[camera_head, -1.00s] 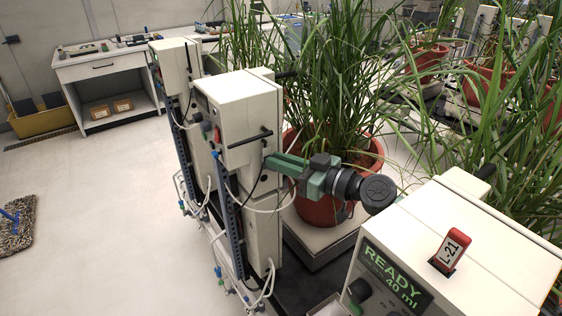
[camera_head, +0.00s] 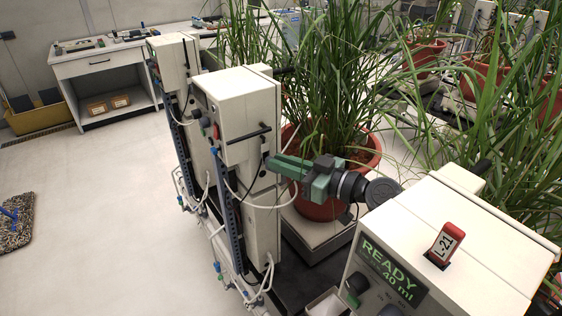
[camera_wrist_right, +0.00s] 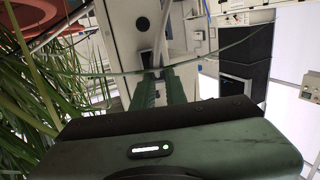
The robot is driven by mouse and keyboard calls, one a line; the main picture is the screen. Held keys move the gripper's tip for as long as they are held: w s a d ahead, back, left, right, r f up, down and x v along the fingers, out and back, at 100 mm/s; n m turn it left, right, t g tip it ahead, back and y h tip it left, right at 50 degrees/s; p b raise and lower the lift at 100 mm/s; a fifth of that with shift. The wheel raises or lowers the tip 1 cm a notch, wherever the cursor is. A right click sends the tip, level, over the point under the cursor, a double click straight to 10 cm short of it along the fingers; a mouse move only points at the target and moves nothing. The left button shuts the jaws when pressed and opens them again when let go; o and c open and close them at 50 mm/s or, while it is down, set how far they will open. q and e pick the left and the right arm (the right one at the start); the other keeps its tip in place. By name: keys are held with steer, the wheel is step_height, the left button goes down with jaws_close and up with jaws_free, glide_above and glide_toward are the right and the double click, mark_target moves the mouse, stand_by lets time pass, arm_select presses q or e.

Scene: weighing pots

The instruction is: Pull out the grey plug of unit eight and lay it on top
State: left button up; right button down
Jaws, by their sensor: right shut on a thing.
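The cream unit (camera_head: 242,110) stands in front of a potted plant. Its number cannot be read in these views. My right gripper (camera_head: 270,163), with green fingers, reaches in from the right to the unit's side, below a black bar handle. In the right wrist view my two fingers (camera_wrist_right: 163,86) are shut on the grey plug (camera_wrist_right: 154,73), which is mostly hidden between them. The plug is at the unit's face, and I cannot tell whether it is still seated. A pale cable hangs below the fingers in the head view. My left gripper is not in view.
A cream box (camera_head: 448,240) with a READY display and a red L-21 tag stands close at the front right. Another cream unit (camera_head: 172,62) stands behind. A plant in a red pot (camera_head: 322,202) is close behind my gripper.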

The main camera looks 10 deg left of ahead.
steer(key=shift+d, duration=0.1)
steer(key=shift+s+d+r+p, duration=0.2)
steer(key=shift+s+d+r, duration=0.05)
steer(key=shift+s+d, duration=0.25)
steer(key=shift+s+d+r+p, duration=0.15)
steer(key=shift+s+d+r, duration=0.1)
steer(key=shift+s+d, duration=0.25)
steer(key=shift+r, duration=0.1)
stand_by(1.0)
